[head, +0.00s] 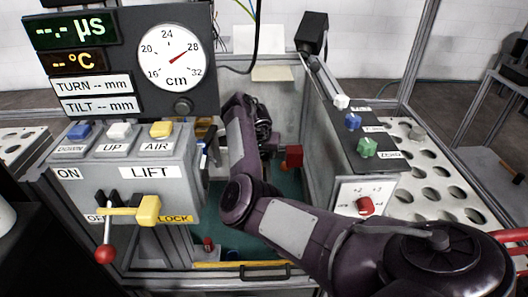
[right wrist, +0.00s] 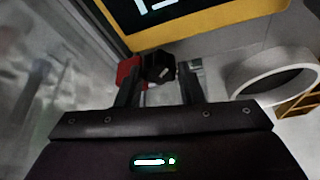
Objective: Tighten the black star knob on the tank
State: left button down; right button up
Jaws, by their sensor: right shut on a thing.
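In the right wrist view the black star knob (right wrist: 160,66) sits between the two fingers of my right gripper (right wrist: 160,78), which is shut on it. A red part (right wrist: 129,72) shows just left of the knob, partly behind the left finger. In the head view my right arm reaches over the front into the tank (head: 322,135), and its hand (head: 262,125) is deep inside. The knob cannot be made out there, as my arm and hand cover that area. My left gripper is not in view.
The lift panel (head: 150,172) with a red-ball lever (head: 105,252) stands left, below a dial (head: 168,58). A red block (head: 292,156) is at the tank's right side. A button panel (head: 372,140), red knob (head: 365,206) and perforated shelf (head: 440,185) lie right.

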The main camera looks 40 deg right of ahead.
jog(key=m, duration=0.2)
jog(key=shift+w+m+g+h, duration=0.1)
jog(key=shift+m+g+h, duration=0.2)
jog(key=shift+g, duration=0.1)
jog(key=shift+f+m+g+b, duration=0.1)
jog(key=shift+m+g+b, duration=0.4)
jog(key=shift+m+b, duration=0.6)
jog(key=shift+w+m+b, duration=0.1)
jog(key=shift+m+b, duration=0.35)
jog(key=shift+m, duration=0.15)
jog(key=shift+w+m+g+b, duration=0.25)
jog(key=shift+m+b, duration=0.35)
jog(key=shift+b, duration=0.55)
jog(key=shift+s+r+m+g+b, duration=0.15)
jog(key=shift+r+m+g+b, duration=0.25)
jog(key=shift+b, duration=0.5)
jog(key=shift+f, duration=0.1)
jog(key=o, duration=1)
jog(key=shift+a+f, duration=0.1)
jog(key=shift+s, duration=0.1)
